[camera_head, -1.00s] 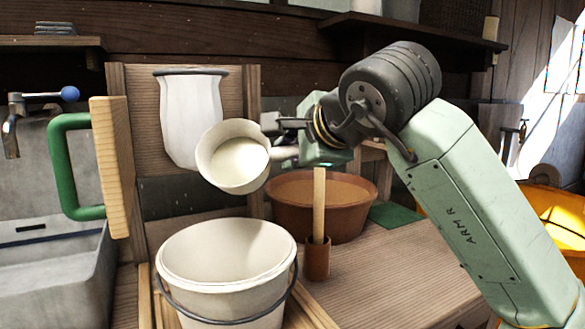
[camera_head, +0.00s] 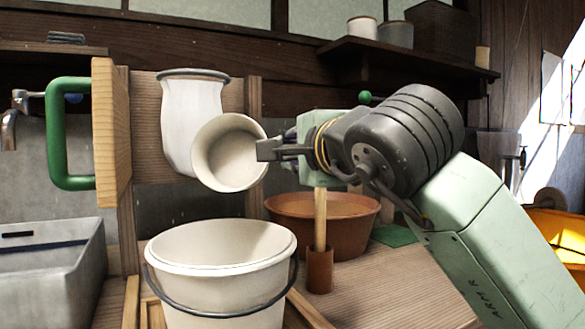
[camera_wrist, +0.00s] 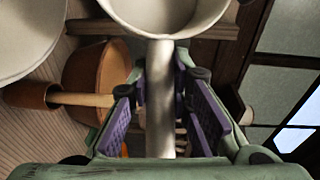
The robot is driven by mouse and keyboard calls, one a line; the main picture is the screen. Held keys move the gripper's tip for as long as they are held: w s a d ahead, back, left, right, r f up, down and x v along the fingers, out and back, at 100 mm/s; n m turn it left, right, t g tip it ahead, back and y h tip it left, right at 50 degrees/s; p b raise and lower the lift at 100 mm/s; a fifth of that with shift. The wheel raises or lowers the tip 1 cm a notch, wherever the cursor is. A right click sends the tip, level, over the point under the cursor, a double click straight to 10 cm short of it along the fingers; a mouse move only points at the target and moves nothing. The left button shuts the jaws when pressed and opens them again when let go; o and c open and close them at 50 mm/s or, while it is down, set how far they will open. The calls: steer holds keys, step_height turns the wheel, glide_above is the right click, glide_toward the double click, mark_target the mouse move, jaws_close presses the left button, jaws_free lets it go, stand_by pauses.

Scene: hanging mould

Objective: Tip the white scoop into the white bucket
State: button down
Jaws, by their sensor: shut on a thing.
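The white scoop (camera_head: 229,153) is held in the air above the white bucket (camera_head: 219,243), apart from it. Its open mouth faces toward the head camera, and the inside that shows looks bare. My gripper (camera_head: 266,150) is shut on the scoop's handle (camera_wrist: 160,95), which runs between the purple finger pads in the wrist view. The scoop's bowl (camera_wrist: 165,14) is at the top of that view. The bucket stands upright with its dark wire handle down at its front. Its upper inside wall shows; its bottom is hidden.
A white cloth bag (camera_head: 188,115) hangs from a ring behind the scoop. A brown bowl (camera_head: 343,225) and a small brown cup with a wooden stick (camera_head: 320,268) stand right of the bucket. A wooden block with a green handle (camera_head: 110,135) is at left, near a grey sink (camera_head: 45,275).

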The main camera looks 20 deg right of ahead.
steer(key=t+b, duration=0.1)
steer(key=b, duration=0.1)
steer(key=s+f+t+b, duration=0.1)
steer(key=b, duration=0.1)
steer(key=n+t+b, duration=0.1)
steer(key=b, duration=0.2)
steer(key=shift+s+a+f, duration=0.15)
steer(key=shift+a+f, duration=0.2)
steer(key=shift+s+n+b, duration=0.15)
steer(key=shift+n+b, duration=0.15)
steer(key=shift+a+r, duration=0.1)
steer(key=shift+r, duration=0.1)
stand_by(0.9)
